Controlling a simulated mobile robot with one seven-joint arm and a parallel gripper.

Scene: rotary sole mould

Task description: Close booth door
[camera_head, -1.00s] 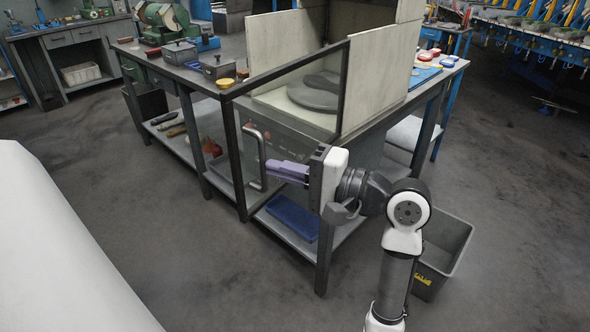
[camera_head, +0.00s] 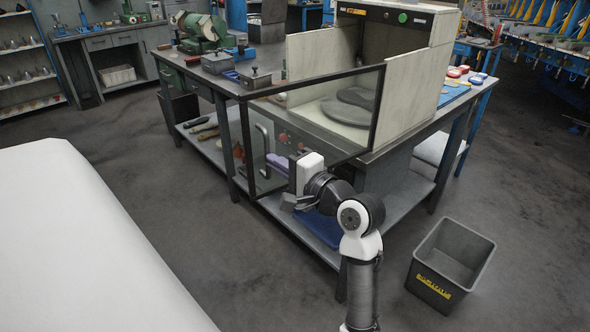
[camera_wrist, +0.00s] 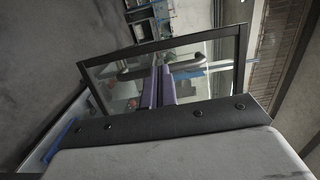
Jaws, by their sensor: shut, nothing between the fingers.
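The booth door (camera_head: 325,77) is a glass pane in a dark frame, standing open at an angle in front of the booth (camera_head: 418,75). Its bar handle (camera_head: 265,148) is near the left frame edge. In the wrist view the door frame (camera_wrist: 243,60) surrounds my fingers and the handle (camera_wrist: 136,70) lies just left of them. My gripper (camera_head: 272,160) is shut and empty, with its purple fingers close beside the handle. They also show in the wrist view (camera_wrist: 162,72). I cannot tell whether they touch the handle or pane.
The booth stands on a workbench (camera_head: 420,128) with a lower shelf. Metal boxes (camera_head: 255,77) and a green machine (camera_head: 200,32) are on the bench at left. A grey bin (camera_head: 450,262) stands on the floor at right. The floor left of the bench is clear.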

